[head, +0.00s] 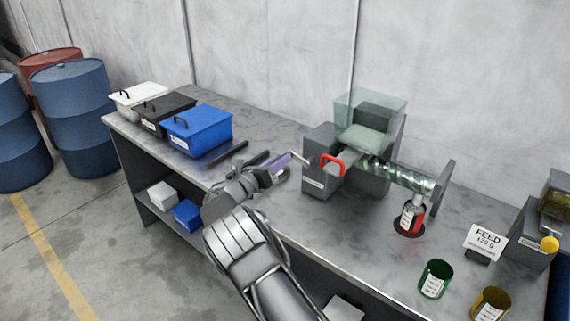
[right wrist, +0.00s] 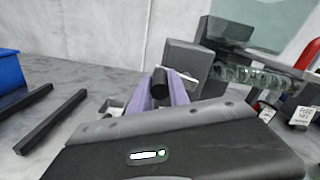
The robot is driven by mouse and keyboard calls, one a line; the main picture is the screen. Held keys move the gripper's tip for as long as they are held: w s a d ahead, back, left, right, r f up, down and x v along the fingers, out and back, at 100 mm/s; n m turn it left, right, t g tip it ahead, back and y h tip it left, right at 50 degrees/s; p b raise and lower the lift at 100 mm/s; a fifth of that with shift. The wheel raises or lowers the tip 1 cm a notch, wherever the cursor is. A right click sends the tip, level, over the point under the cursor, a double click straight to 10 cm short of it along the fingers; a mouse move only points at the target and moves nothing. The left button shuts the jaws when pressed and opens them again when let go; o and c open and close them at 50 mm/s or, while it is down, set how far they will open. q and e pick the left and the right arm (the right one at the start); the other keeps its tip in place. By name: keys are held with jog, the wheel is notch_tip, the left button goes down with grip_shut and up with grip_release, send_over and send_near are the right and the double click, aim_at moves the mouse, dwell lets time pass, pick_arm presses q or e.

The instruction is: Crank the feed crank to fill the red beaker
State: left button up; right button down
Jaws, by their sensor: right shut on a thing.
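The feed machine with a clear hopper (head: 370,112) stands on the bench. Its feed crank (head: 299,157) sticks out to the left; in the right wrist view the crank's black handle (right wrist: 159,84) lies between the purple fingers. My right gripper (head: 281,163) is shut on this handle; its fingers also show in the right wrist view (right wrist: 163,92). A clear tube with a spiral screw (head: 395,174) runs right from the machine. The red beaker (head: 412,217) stands upright below the tube's outlet end; its fill level is too small to tell. My left gripper is not in view.
A red handle (head: 332,164) is on the machine front, close to the crank. White, black and blue (head: 197,131) lidded boxes stand at the bench's left. A FEED sign (head: 486,240), green beaker (head: 435,279) and yellow beaker (head: 490,304) stand right. Dark bars (right wrist: 50,118) lie left of the gripper.

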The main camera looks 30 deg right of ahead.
jog(key=shift+f+n, duration=0.8)
jog(key=shift+n, duration=0.3)
jog(key=shift+d, duration=0.1)
jog(key=c, duration=1.3)
grip_release()
jog(key=shift+r, duration=0.1)
jog(key=shift+o, duration=0.2)
jog(key=shift+s+a, duration=0.1)
jog(key=shift+a, duration=0.45)
jog(key=b+v, duration=0.2)
jog(key=v, duration=0.4)
jog(key=shift+a, duration=0.4)
